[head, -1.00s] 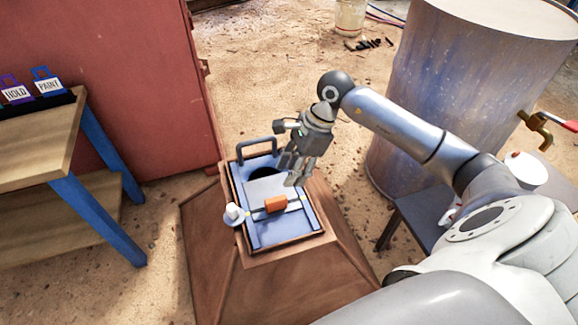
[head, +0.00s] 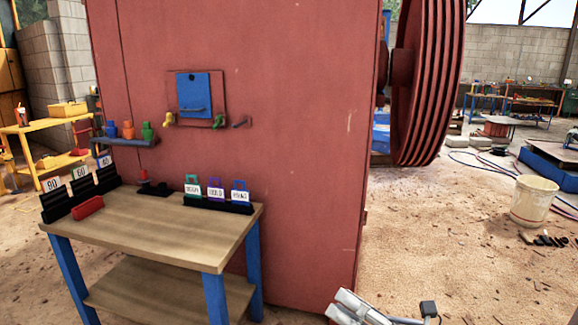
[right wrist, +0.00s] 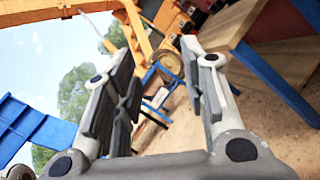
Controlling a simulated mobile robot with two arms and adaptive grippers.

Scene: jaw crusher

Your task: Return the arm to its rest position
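My right gripper (head: 385,312) shows only in part at the bottom edge of the head view, to the right of the wooden table's blue legs. In the right wrist view my right gripper (right wrist: 160,65) has its two fingers spread wide, with nothing between them. The rest of the right arm is out of the head view. My left gripper is in neither view.
A wooden table (head: 165,230) with blue legs stands at left, bearing tags (head: 215,190) and a red block (head: 89,207). A large red machine (head: 290,110) with a ribbed wheel (head: 432,80) rises behind. A bucket (head: 533,200) stands at right. Sandy floor between is clear.

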